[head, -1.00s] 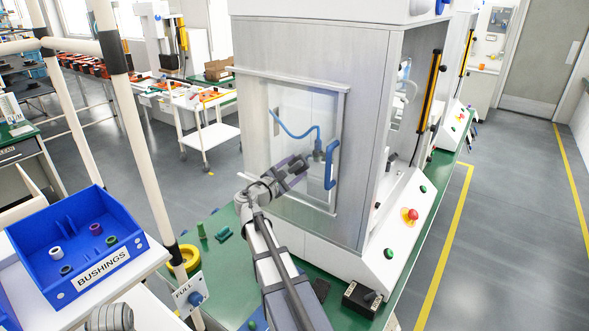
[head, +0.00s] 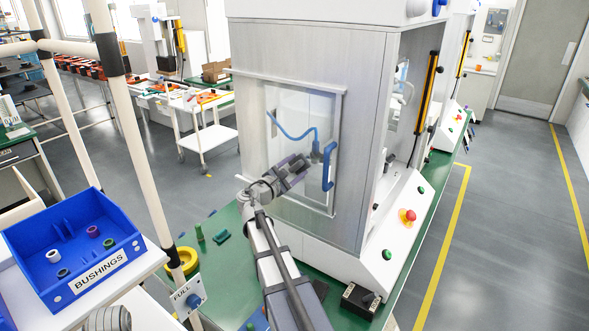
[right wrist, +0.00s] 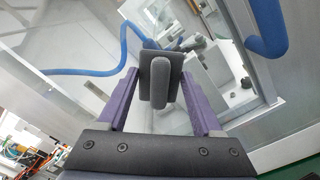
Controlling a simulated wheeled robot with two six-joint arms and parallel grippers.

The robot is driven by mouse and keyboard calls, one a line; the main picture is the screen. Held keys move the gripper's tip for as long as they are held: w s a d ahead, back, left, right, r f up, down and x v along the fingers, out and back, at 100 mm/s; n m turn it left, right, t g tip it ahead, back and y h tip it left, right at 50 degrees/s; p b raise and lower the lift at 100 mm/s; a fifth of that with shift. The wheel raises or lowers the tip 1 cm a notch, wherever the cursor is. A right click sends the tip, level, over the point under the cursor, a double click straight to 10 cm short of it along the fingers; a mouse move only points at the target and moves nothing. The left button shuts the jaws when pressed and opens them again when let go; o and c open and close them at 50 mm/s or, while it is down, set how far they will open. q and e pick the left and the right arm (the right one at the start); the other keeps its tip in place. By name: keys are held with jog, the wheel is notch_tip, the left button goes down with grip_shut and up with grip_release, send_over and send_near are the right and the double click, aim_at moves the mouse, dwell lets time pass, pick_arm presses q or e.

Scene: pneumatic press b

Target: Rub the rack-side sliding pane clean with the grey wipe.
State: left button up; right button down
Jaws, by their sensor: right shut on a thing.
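The sliding pane (head: 293,118) is a clear panel in a pale metal frame on the press's side, with a blue handle (head: 328,167) at its right edge. My right gripper (head: 302,164) is at the lower middle of the pane, left of the handle. In the right wrist view its purple fingers are shut on the grey wipe (right wrist: 159,82), a dark flat pad with a lighter rounded grip. The wipe is up close to the pane; I cannot tell whether it touches. In the head view the wipe is not clearly distinguishable.
A blue hose (head: 290,131) shows behind the pane. The press stands on a green bench (head: 220,262) with a yellow ring (head: 181,262) and small green parts. A blue bushings bin (head: 70,250) and pale rack posts (head: 140,150) stand at left. The right aisle is clear.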

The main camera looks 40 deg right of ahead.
jog(key=shift+w, duration=0.1)
jog(key=w, duration=0.2)
jog(key=w+a, duration=0.1)
jog(key=shift+w, duration=0.35)
jog(key=shift+d, duration=0.1)
jog(key=shift+s, duration=0.15)
jog(key=shift+s+d, duration=0.25)
jog(key=shift+s, duration=0.7)
jog(key=shift+s+d, duration=0.2)
jog(key=shift+s, duration=0.7)
jog(key=shift+a, duration=0.15)
jog(key=shift+v, duration=2.85)
